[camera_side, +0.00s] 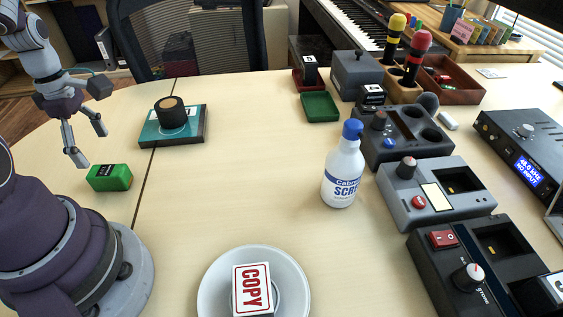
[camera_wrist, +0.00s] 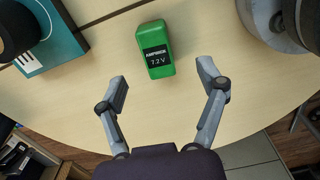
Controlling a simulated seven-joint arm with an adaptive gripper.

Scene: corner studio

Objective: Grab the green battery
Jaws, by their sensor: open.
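The green battery (camera_side: 110,177) is a small green block with a dark label, lying on the table at the left in the side view, near my base. In the wrist view the green battery (camera_wrist: 155,48) lies just beyond the fingertips, and its label reads 7.2 V. My gripper (camera_side: 91,143) is open and empty, above and behind the battery in the side view. In the wrist view my gripper (camera_wrist: 162,76) has its two fingers spread wide, with the battery between their lines but ahead of the tips. No contact shows.
A teal book (camera_side: 173,127) with a round dark-and-tan item (camera_side: 171,111) lies right of the battery. A white plate (camera_side: 208,291) with a COPY box (camera_side: 252,288) is at the front. Several devices line the right. The table centre is clear.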

